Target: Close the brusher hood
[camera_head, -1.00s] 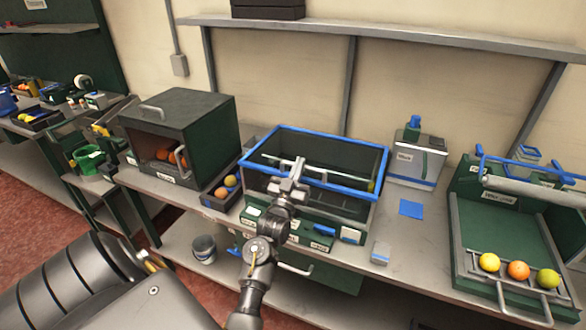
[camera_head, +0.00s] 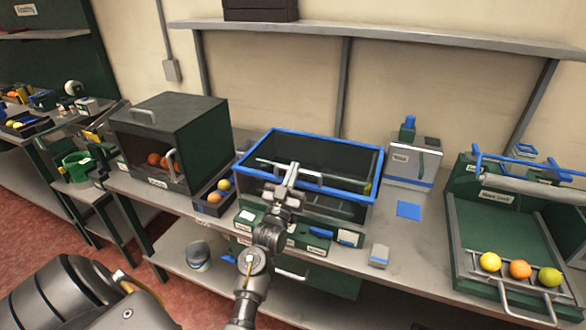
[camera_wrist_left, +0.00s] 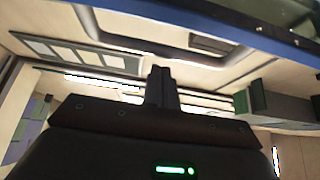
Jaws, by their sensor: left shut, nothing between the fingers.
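The brusher is the green machine at the middle of the bench in the head view, with a see-through hood (camera_head: 333,145) framed in blue. A pale bar runs across inside the blue frame. I cannot tell how far the hood is from closed. My left gripper (camera_head: 293,170) is shut and empty, over the front blue edge in the head view; contact cannot be told. In the left wrist view its fingers (camera_wrist_left: 162,88) are together, with a curved bar and a blue edge (camera_wrist_left: 230,22) beyond. My right gripper is not in view.
A dark green box (camera_head: 172,125) with oranges inside stands left, beside a small fruit tray (camera_head: 213,205). A white and blue container (camera_head: 413,163) stands to the right. A green sorting unit (camera_head: 508,225) with three fruits is at far right. A shelf (camera_head: 400,33) runs above.

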